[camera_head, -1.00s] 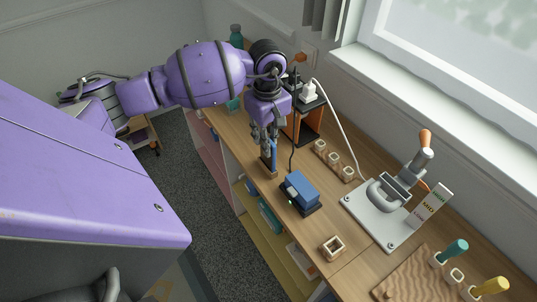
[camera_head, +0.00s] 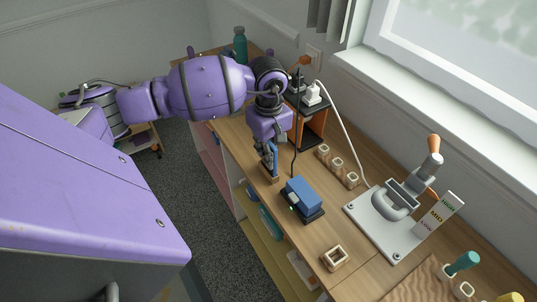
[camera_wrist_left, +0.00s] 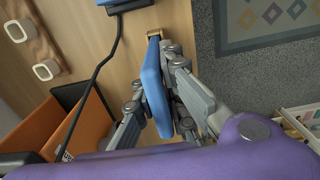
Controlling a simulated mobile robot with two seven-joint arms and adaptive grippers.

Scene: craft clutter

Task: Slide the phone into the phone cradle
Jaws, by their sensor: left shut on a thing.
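The phone (camera_wrist_left: 155,82) is a blue slab held upright between the fingers of my left gripper (camera_wrist_left: 158,100). In the head view the phone (camera_head: 274,158) is a narrow blue strip, partly hidden by the fingers of my left gripper (camera_head: 268,156). My right gripper is not in view.
A blue box on a black base (camera_head: 302,196) stands close to the right. An orange-sided shelf (camera_head: 314,128) and a black cable (camera_wrist_left: 92,85) are close by. A wooden square ring (camera_head: 335,258) and a lever press (camera_head: 385,225) stand farther right. The bench's front edge is near the cradle.

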